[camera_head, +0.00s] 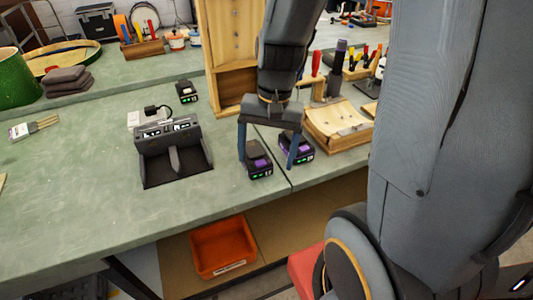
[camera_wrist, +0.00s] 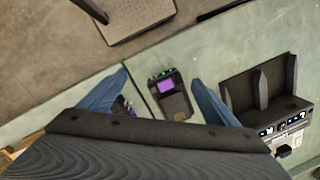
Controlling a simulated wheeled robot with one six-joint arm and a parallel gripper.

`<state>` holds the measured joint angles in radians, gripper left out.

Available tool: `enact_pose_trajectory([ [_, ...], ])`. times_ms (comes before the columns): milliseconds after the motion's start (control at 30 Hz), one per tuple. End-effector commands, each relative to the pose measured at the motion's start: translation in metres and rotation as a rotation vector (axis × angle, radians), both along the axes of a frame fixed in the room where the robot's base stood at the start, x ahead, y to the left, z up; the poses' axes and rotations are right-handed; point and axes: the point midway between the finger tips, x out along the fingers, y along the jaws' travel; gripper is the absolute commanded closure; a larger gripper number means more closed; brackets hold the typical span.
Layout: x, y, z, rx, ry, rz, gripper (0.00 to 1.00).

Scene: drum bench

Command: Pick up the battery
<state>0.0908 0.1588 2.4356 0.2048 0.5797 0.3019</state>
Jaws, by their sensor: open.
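A black and purple battery (camera_head: 259,162) with green lights lies on the green bench. A second similar battery (camera_head: 299,149) lies just to its right, and a third battery (camera_head: 187,92) lies farther back on the left. My gripper (camera_head: 267,162) is open and points down, its blue fingers around the first battery's area. In the wrist view the first battery (camera_wrist: 171,96) shows between the spread fingers of my gripper (camera_wrist: 160,78), nearer the right one, with no visible contact. The second battery (camera_wrist: 121,106) is partly hidden behind the left finger.
A black charger (camera_head: 168,140) stands left of the batteries. A wooden frame (camera_head: 232,90) stands behind my gripper, and a wooden tray (camera_head: 340,125) lies to the right. An orange bin (camera_head: 223,248) sits below the bench front. The bench's left front is clear.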

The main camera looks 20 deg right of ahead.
Motion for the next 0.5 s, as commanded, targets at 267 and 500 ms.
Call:
enact_pose_trajectory([
  [267,0.055,-0.021,0.012,0.205,0.193,-0.83,0.0],
  [500,0.068,-0.019,0.001,0.253,0.245,-1.0,0.0],
])
